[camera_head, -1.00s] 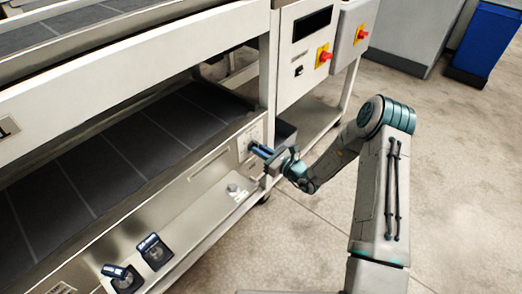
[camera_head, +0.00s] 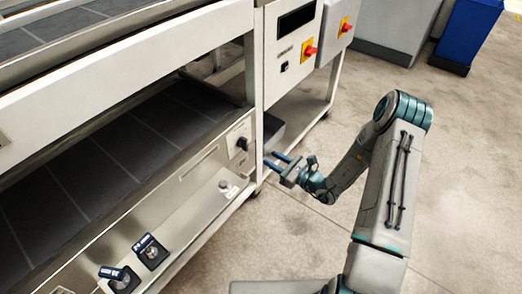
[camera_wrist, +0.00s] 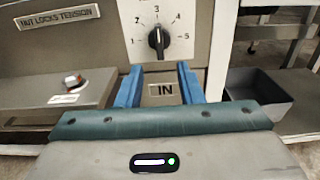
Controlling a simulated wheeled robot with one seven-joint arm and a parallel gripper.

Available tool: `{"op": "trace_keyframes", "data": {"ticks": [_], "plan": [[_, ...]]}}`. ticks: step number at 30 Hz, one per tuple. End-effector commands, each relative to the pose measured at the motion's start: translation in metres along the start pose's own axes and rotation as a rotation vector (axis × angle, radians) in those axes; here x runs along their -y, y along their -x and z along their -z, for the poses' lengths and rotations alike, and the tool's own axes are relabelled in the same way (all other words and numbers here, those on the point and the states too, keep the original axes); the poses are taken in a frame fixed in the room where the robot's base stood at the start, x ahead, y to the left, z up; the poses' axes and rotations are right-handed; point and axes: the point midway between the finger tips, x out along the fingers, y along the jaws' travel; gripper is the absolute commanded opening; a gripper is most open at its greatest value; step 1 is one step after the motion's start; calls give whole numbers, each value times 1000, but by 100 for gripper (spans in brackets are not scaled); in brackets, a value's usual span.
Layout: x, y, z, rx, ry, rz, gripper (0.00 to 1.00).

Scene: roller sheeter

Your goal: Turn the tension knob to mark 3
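The tension knob (camera_wrist: 159,39) is a black knob on a white dial plate marked 1 to 5, straight ahead in the wrist view. Its white pointer line points up, toward the 3. In the head view the knob (camera_head: 242,143) shows small on the machine's end panel. My gripper (camera_wrist: 160,78) is open and empty, its blue fingers apart below the knob in the wrist view. In the head view my gripper (camera_head: 273,160) stands clear of the panel, to the right of the knob.
A plate reading "NUT LOCKS TENSION" (camera_wrist: 58,17) is above a small nut (camera_wrist: 73,80) on a ledge. An "IN" label (camera_wrist: 164,90) sits below the dial. A dark open bin (camera_wrist: 262,92) is at right. Two dark clamps (camera_head: 150,250) stand on the lower ledge. Floor at right is open.

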Motion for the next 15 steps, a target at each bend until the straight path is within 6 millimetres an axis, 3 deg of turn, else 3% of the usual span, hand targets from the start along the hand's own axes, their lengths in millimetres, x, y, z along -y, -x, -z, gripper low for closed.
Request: {"op": "trace_keyframes", "data": {"ticks": [6,15], "plan": [[0,27,0,0,0,0,34],[0,32,0,0,1,0,34]]}}
